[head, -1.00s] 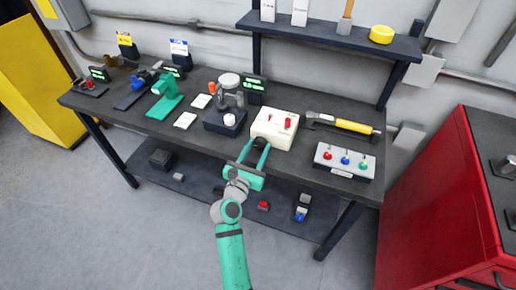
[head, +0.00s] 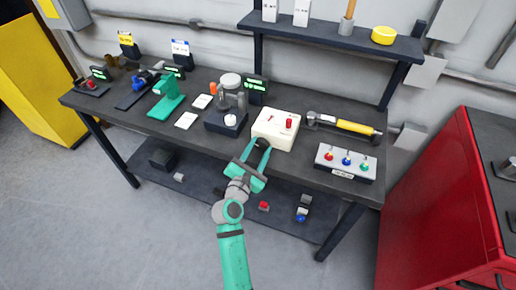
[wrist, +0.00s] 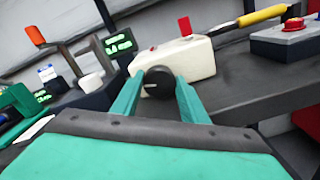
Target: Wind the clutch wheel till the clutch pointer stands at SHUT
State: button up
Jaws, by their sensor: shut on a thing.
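The cream box (head: 276,130) stands at the front of the bench. A round black wheel (wrist: 158,83) with a pale line on its face is on the box's front, which I take for the clutch wheel. My gripper (wrist: 159,80) is shut on this wheel, one teal finger on each side. In the head view my gripper (head: 257,148) reaches up to the box and partly hides the wheel. A small red mark (head: 271,118) and an upright red piece (head: 289,123) show on the box top. I cannot read any pointer label or SHUT mark.
A yellow-handled hammer-like tool (head: 345,126) lies behind and right of the box. A button panel (head: 345,161) is at right. A red cabinet (head: 440,215) stands right of the bench.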

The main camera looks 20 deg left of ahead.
jog(key=shift+s+m, duration=0.15)
jog(key=shift+m, duration=0.25)
jog(key=o, duration=1)
jog(key=shift+o, duration=0.4)
jog(key=shift+f, duration=0.1)
